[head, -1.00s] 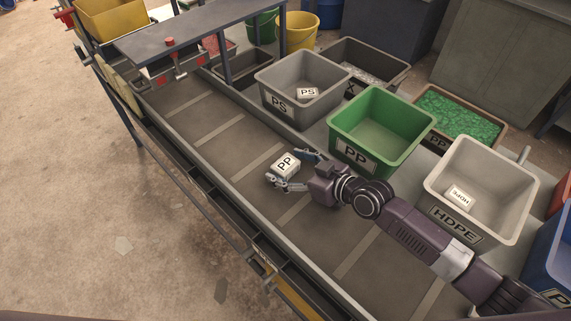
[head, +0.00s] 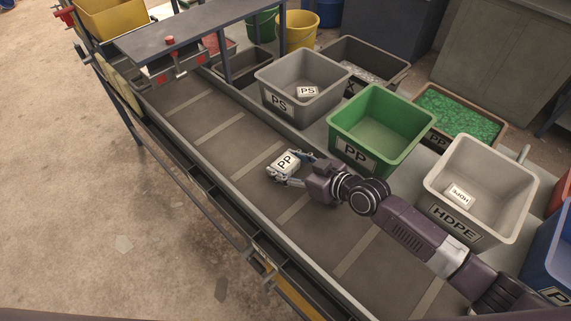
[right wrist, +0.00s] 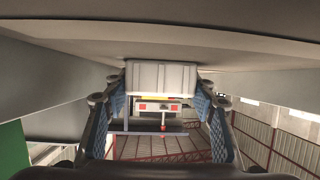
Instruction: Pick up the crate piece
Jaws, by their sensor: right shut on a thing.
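In the right wrist view the piece (right wrist: 161,77) shows as a pale ribbed block between the blue finger pads (right wrist: 160,105). Whether it still touches the belt is hard to tell. My left gripper is not in view.
A green PP bin (head: 345,147) stands just beyond the belt's far rail. A grey PS bin (head: 274,101) is to its left and a light HDPE bin (head: 440,207) to its right, each with a labelled block inside. A dark gantry (head: 190,40) spans the belt's far end.

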